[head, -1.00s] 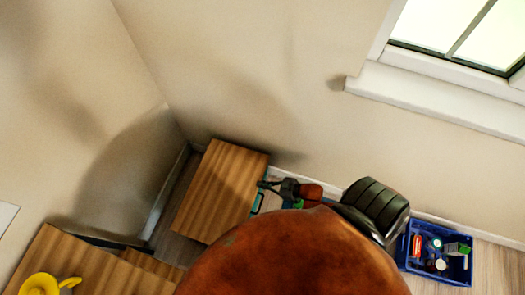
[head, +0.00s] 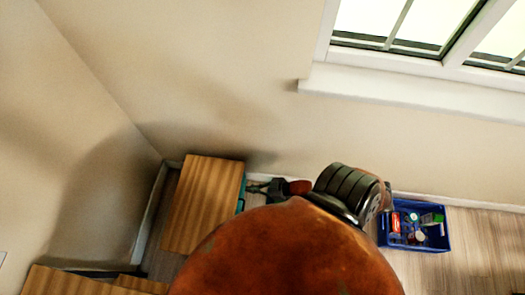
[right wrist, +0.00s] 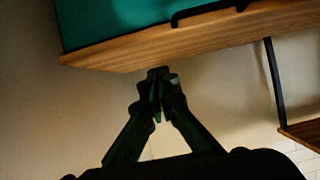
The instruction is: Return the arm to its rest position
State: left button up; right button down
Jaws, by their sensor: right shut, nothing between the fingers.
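My right gripper (head: 257,187) shows small in the head view, beside the right edge of a wooden shelf top (head: 203,200). In the right wrist view its dark fingers (right wrist: 158,90) meet at the tips, shut with nothing between them. The fingertips appear close to the wooden board's edge (right wrist: 150,52); I cannot tell whether they touch it. My rusty orange arm link covers the lower middle of the head view. My left gripper is not in view.
A teal box (right wrist: 110,22) rests on the board, by a dark handle. A blue crate (head: 447,238) with several items stands on the floor at right. Another wooden surface (head: 70,282) is at lower left. Walls and a window (head: 420,25) lie behind.

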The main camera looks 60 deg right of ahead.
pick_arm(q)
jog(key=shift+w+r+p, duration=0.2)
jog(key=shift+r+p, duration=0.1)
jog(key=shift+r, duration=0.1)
pick_arm(e)
jog(key=shift+f+v, duration=0.2)
jog(key=shift+v, duration=0.95)
jog(key=shift+f+v, duration=0.2)
jog(key=shift+v, duration=0.95)
jog(key=shift+s+d, duration=0.1)
jog(key=shift+s, duration=0.05)
